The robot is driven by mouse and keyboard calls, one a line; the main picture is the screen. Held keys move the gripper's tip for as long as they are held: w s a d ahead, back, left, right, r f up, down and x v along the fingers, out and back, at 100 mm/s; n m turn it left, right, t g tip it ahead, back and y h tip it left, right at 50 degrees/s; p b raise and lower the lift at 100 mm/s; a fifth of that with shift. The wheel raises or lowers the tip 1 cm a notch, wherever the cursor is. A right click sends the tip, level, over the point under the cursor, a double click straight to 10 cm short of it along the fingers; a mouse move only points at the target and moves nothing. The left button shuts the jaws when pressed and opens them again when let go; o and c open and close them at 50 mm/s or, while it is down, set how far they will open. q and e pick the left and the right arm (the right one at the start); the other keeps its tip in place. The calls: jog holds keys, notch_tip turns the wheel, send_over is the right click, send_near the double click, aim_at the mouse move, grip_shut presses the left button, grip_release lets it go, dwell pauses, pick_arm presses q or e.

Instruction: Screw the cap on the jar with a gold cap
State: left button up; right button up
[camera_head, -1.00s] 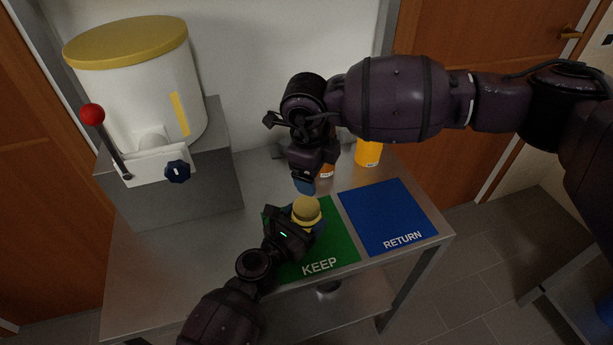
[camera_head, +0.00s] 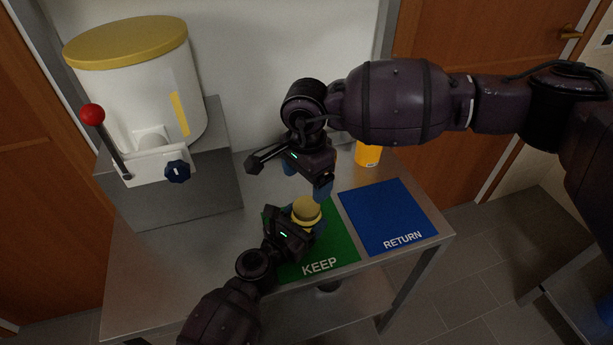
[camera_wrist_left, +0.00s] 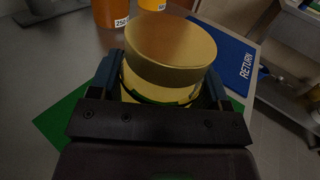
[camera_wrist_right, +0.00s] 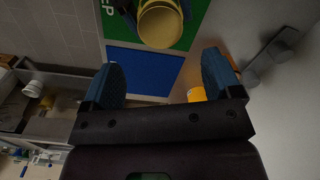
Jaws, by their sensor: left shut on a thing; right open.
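The jar with a gold cap (camera_head: 306,208) stands over the green KEEP mat (camera_head: 340,250). My left gripper (camera_head: 302,226) is shut around the jar's body, one finger on each side. In the left wrist view the gold cap (camera_wrist_left: 170,48) sits on top of the jar and looks slightly tilted; whether it is tight cannot be told. Its top also shows in the right wrist view (camera_wrist_right: 160,22). My right gripper (camera_head: 306,182) is open and empty, just above and behind the cap. In its wrist view the two blue fingers are wide apart, with the cap beyond them.
A blue RETURN mat (camera_head: 388,218) lies right of the green one. An orange jar (camera_head: 368,154) stands at the back, and an amber jar (camera_wrist_left: 110,14) shows in the left wrist view. A white tank with a yellow lid (camera_head: 135,90) and red-knobbed lever stands left. The table's front left is clear.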

aim_at(307, 206)
dwell(0.4)
jog(key=shift+f, duration=4)
jog(key=c, duration=0.9)
jog(key=m, duration=0.8)
jog(key=shift+m, duration=0.3)
jog(key=o, duration=1)
